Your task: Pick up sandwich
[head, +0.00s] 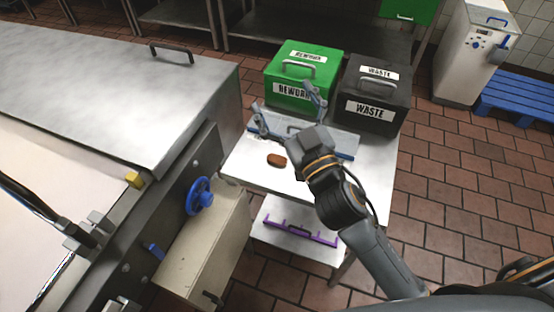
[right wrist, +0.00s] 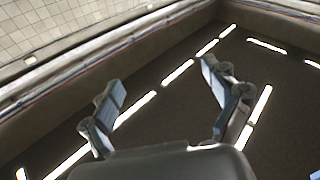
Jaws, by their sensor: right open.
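A small brown sandwich (head: 277,160) lies flat on the white table (head: 376,178), near its left side, in the head view. My right gripper (head: 289,107) is open and empty. Its fingers are spread, pointing away from me, and they appear beyond the sandwich, in front of the bins. The right wrist view shows the same open fingers (right wrist: 165,75) against a dark surface with bright strips and a tiled area, with no sandwich between them. My left gripper is in neither view.
A green REWORK bin (head: 301,92) and a black WASTE bin (head: 371,111) stand at the table's back. A grey-blue handled tool (head: 345,143) lies partly behind my gripper. A purple tool (head: 298,233) is on the lower shelf. A steel machine (head: 120,85) borders the left.

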